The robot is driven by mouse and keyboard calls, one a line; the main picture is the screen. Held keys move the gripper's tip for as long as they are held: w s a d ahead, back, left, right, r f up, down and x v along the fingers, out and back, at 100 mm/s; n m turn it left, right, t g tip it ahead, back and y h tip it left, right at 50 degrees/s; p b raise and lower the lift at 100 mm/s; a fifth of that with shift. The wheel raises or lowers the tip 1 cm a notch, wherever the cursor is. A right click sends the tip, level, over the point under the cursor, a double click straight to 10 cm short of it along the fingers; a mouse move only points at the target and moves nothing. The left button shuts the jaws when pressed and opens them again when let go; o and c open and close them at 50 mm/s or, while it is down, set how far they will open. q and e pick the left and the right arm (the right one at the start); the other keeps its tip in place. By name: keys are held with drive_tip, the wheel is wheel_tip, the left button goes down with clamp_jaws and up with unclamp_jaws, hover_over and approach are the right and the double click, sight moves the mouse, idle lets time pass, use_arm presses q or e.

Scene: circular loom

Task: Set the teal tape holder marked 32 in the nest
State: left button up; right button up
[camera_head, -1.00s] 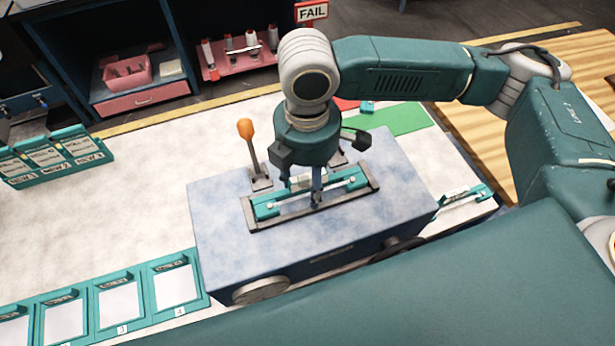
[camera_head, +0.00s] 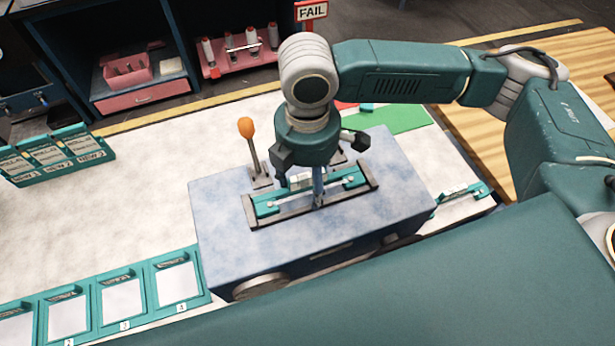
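A teal tape holder (camera_head: 268,207) lies lengthwise in the dark-framed nest (camera_head: 292,217) on top of the blue-grey box. No number can be read on it. My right gripper (camera_head: 318,197) points straight down over the middle of the holder, with a finger in front of it. The gripper hides part of the holder, and its grip cannot be made out. My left gripper is not in view. Another teal holder (camera_head: 475,191) lies at the box's right side.
An orange-knobbed lever (camera_head: 246,128) stands behind the nest. A green mat (camera_head: 402,119) and FAIL sign (camera_head: 312,11) are behind. The white table's left middle is clear.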

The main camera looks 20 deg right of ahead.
sight(307, 178)
drive_tip(key=shift+w+f, duration=0.1)
idle(0.5)
drive_tip(key=shift+r, duration=0.45)
wheel_tip(307, 178, up, 11)
idle(0.6)
